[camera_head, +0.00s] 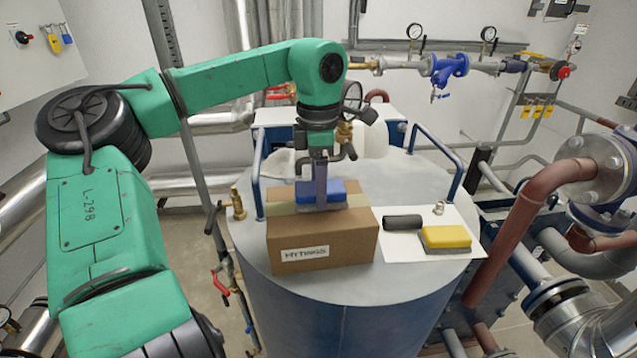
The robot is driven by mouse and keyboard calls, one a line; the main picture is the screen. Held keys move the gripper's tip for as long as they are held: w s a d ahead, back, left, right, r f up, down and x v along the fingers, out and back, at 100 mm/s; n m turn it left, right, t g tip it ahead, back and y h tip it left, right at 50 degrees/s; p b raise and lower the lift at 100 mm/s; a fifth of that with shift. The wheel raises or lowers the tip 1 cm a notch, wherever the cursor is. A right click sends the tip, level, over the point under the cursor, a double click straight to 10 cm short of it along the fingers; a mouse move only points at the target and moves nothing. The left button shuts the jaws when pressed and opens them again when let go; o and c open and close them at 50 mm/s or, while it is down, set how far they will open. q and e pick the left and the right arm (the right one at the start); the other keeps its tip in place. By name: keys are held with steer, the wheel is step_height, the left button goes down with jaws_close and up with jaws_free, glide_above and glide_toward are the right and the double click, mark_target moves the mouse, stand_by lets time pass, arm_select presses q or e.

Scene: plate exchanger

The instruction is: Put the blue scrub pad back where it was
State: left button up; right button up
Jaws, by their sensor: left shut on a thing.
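The blue scrub pad (335,193) is at the top of a brown cardboard box (322,243) labelled "FITTINGS". My left gripper (321,200) points down from above and is shut on the pad, with a finger across its near side. The pad looks level and at or just above the box top; I cannot tell whether it touches the box. My right gripper is not in view.
The box stands on a round grey tank top (252,240). To its right, a white sheet (405,240) holds a yellow sponge (446,237), a dark cylinder (403,222) and a small metal fitting (439,207). Blue handles (437,157) and a brass valve (238,203) rise around the rim.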

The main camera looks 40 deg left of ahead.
arm_select(q)
steer(key=shift+s+f, duration=0.15)
steer(key=o, duration=1.1)
steer(key=shift+f, duration=0.1)
steer(key=shift+r+b, duration=0.3)
steer(key=shift+r, duration=0.1)
step_height(320, 180, up, 14)
steer(key=shift+f+b, duration=0.1)
steer(key=shift+b, duration=0.35)
